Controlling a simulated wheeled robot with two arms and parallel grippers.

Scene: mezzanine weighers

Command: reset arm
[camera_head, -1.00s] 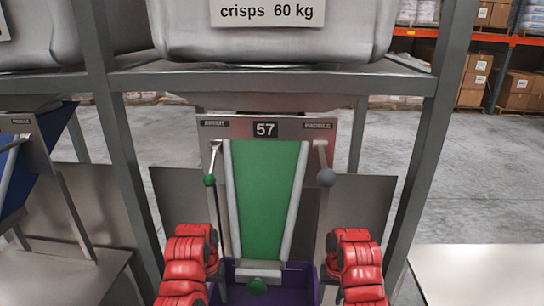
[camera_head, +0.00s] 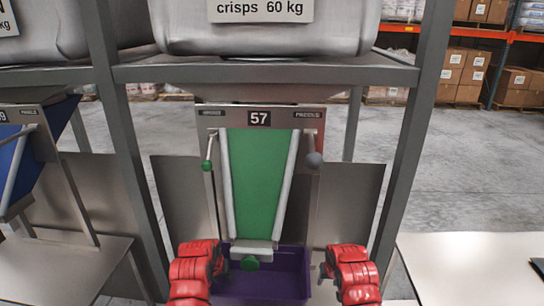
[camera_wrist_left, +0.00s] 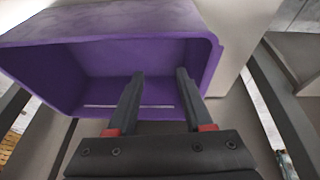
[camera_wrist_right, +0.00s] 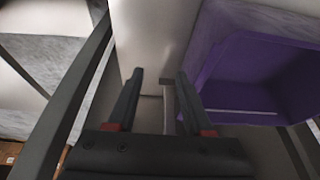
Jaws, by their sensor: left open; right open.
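My left gripper (camera_wrist_left: 160,82) is open and empty. In the left wrist view its fingers point at the purple bin (camera_wrist_left: 100,20), whose inside looks bare. My right gripper (camera_wrist_right: 161,80) is open and empty; in the right wrist view its fingers are beside the purple bin (camera_wrist_right: 270,100), against a grey panel background. In the head view my red arms come up from the bottom on both sides of the purple bin (camera_head: 262,289). The left gripper (camera_head: 222,265) and the right gripper (camera_head: 324,271) show only in small part there.
Weigher 57 has a green chute (camera_head: 258,180), a green-knobbed lever (camera_head: 206,165) and a grey-knobbed lever (camera_head: 314,159). Grey frame posts (camera_head: 408,150) flank it. A pale tabletop (camera_head: 465,262) is at right. A blue chute (camera_head: 15,150) is at far left.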

